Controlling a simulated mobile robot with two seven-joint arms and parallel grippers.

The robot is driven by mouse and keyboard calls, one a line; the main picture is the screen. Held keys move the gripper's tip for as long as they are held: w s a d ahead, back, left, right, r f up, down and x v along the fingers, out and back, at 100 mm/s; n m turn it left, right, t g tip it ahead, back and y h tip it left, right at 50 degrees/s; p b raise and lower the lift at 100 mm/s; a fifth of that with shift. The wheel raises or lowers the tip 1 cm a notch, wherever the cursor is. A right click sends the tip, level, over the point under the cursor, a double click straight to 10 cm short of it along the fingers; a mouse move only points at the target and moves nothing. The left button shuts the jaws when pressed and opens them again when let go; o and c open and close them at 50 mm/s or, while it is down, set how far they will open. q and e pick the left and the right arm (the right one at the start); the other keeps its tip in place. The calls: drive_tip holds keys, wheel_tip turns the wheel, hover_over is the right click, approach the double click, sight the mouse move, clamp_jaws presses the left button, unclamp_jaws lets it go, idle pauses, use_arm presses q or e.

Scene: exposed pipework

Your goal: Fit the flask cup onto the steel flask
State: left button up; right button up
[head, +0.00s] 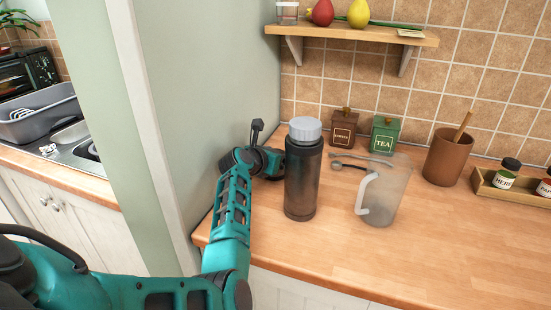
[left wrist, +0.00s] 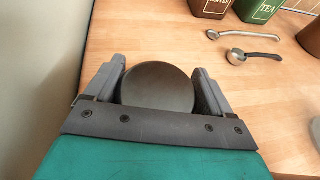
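A tall dark flask (head: 301,180) with a ribbed pale grey-blue top (head: 305,130) stands upright on the wooden counter in the head view. My left gripper (left wrist: 158,92) is just behind and left of its upper part; its fingers are hidden there in the head view. In the left wrist view a dark, smooth round piece (left wrist: 158,86), which looks like the flask cup, sits between the fingers. Both fingers appear to touch its sides. The flask cannot be made out in the left wrist view. My right gripper is not in view.
A frosted jug (head: 386,192) stands close right of the flask. Coffee (head: 343,129) and tea (head: 384,134) boxes, metal spoons (head: 350,162) and a brown pot (head: 447,158) are behind. A wall edge is left; the front right counter is clear.

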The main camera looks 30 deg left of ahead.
use_arm(q)
drive_tip(key=c, duration=0.5)
